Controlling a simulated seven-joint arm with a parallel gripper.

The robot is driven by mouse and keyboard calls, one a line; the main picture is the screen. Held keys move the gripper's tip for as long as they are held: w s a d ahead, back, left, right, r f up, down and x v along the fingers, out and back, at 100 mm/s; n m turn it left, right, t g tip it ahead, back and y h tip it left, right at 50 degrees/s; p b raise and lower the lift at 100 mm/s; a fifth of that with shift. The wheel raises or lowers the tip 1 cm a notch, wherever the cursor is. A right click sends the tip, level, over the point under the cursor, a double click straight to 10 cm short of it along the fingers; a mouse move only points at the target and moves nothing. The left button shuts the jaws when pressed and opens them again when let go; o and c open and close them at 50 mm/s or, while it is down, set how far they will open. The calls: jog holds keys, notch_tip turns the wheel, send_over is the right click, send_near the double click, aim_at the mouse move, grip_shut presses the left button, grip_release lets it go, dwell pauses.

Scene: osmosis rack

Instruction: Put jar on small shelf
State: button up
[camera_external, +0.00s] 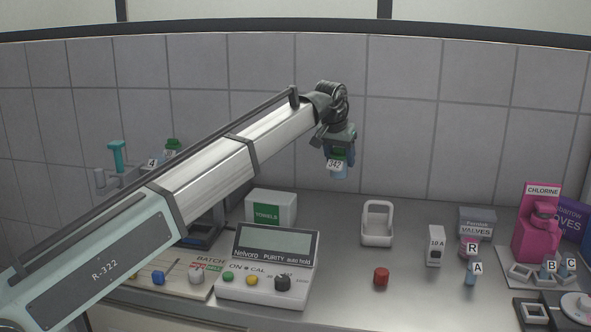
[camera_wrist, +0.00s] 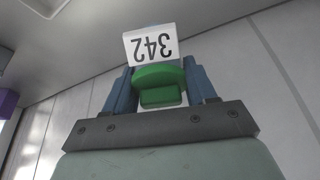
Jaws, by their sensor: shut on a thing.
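The jar (camera_external: 338,173), pale blue with a green cap and a white 342 label, hangs below my gripper (camera_external: 341,157) in the external view, high above the counter and clear of it. In the wrist view my gripper (camera_wrist: 163,88) is shut with its two blue fingers on either side of the green cap of the jar (camera_wrist: 157,70). The 342 label appears upside down there. I cannot clearly make out a small shelf in either view.
A tiled wall (camera_external: 400,120) rises behind. Counter space beside the red knob is bare.

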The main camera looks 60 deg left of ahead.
jog(key=s+a+r+n+g+y, duration=0.1)
jog(key=s+a+r+n, duration=0.15)
jog(key=s+a, duration=0.8)
jog(key=s+a+r+n, duration=0.2)
jog(key=s+a+n, duration=0.1)
jog(key=s+a, duration=0.75)
jog(key=s+a+r+n+g+y, duration=0.1)
jog(key=s+a+r+n, duration=0.15)
jog(key=s+a, duration=0.8)
jog(key=shift+w+d+x, duration=0.15)
jog(key=shift+w+x, duration=0.1)
jog(key=shift+x, duration=1.45)
jog(key=shift+w+d+x, duration=0.15)
jog(key=shift+w+x, duration=0.1)
jog(key=shift+x, duration=1.4)
jog(key=shift+w+d+x, duration=0.15)
jog(key=shift+w+x, duration=0.1)
jog(key=shift+x, duration=1.45)
jog(key=shift+f, duration=0.2)
jog(key=o, duration=1.3)
jog(key=shift+o, duration=0.2)
jog(key=shift+r, duration=0.15)
jog(key=v, duration=1.2)
